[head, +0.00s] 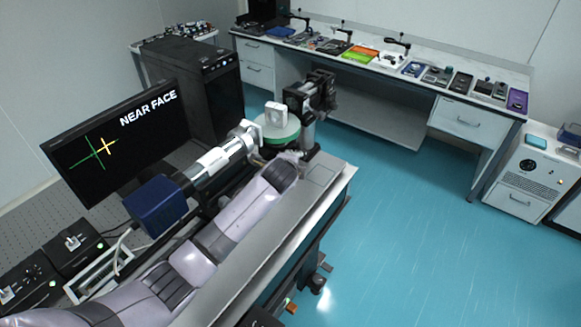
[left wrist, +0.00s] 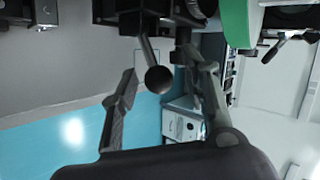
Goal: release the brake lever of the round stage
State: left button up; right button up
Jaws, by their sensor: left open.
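The round stage (head: 278,127) has a green disc with a white block (head: 276,112) standing on it, at the far end of the bench in the head view. The green edge also shows in the left wrist view (left wrist: 235,22). A brake lever (left wrist: 157,77) with a thin rod and a dark ball knob hangs from the stage's dark mount in the left wrist view. My left gripper (left wrist: 159,68) is open, with the knob appearing between its two fingers; contact cannot be told. In the head view my left gripper (head: 294,156) is small beside the stage, and the lever is not discernible.
A camera-like instrument (head: 215,160) with a blue end lies along the bench, left of my arm. A monitor (head: 118,140) reads "NEAR FACE". A black computer case (head: 195,85) stands behind it. A black mount (head: 310,95) rises by the stage. Blue floor lies clear to the right.

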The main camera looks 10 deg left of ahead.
pick_arm(q)
jog(key=v, duration=1.1)
jog(key=shift+s+r, duration=0.2)
jog(key=shift+s, duration=0.05)
